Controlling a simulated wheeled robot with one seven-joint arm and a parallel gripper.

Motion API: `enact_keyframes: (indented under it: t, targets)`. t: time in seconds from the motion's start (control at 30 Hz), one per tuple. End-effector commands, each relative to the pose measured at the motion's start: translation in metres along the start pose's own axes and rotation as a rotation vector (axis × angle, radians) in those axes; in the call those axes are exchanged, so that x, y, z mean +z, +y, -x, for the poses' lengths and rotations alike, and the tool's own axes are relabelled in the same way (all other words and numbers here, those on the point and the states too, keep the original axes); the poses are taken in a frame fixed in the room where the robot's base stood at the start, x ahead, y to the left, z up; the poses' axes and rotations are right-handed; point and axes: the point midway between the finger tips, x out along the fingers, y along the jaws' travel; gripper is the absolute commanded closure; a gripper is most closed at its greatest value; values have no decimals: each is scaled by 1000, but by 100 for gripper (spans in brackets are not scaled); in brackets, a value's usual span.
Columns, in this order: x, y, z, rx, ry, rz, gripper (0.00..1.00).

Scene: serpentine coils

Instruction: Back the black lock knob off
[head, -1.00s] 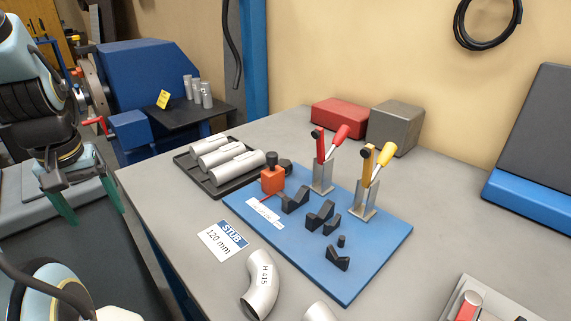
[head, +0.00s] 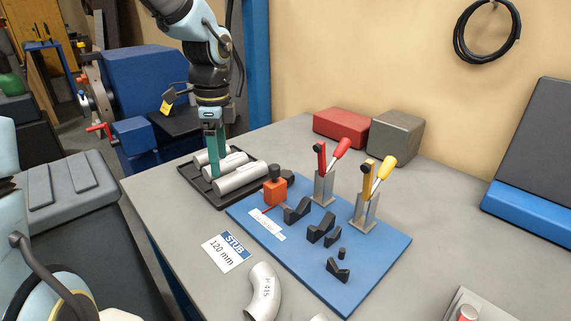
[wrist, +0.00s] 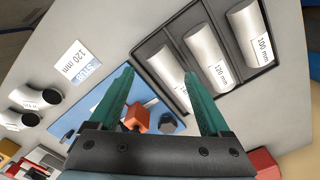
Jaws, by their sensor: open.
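An orange block (head: 275,191) stands at the left end of the blue fixture plate (head: 345,290), with a black knob (head: 274,170) on its top. A second dark round part (head: 287,175) sits just behind it; I cannot tell how they join. In the wrist view the orange block (wrist: 137,117) shows between the fingers, with a dark knob-like part (wrist: 166,123) beside it. My gripper (head: 214,152) points down over the tube tray, left of and apart from the block. Its green fingers (wrist: 158,74) are spread with nothing between them.
Several steel tubes (head: 240,178) lie in the black tray (head: 220,206) under my gripper. Two upright toggle clamps (head: 324,186) (head: 365,206) and black V-blocks (head: 297,210) stand on the plate. A steel elbow (head: 263,292) and a stub card (head: 226,252) lie in front.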

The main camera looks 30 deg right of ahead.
Motion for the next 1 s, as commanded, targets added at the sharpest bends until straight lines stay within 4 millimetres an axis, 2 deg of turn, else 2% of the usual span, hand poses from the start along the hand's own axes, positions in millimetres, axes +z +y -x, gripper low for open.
enact_keyframes:
  t: [0.03, 0.1, 0.2, 0.3, 0.43, 0.57, 1.0]
  targets:
    - [-31, -10, 10, 1, 8, -196, 19]
    - [-67, -19, 23, -1, 14, -455, 19]
    - [-107, -26, 39, -8, 22, -742, 19]
    - [-132, -29, 50, -16, 27, -925, 19]
    - [-145, -30, 54, -22, 29, -1027, 19]
    - [-146, -30, 44, -20, 29, -1037, 19]
    - [-148, -30, -32, -21, 29, -1033, 19]
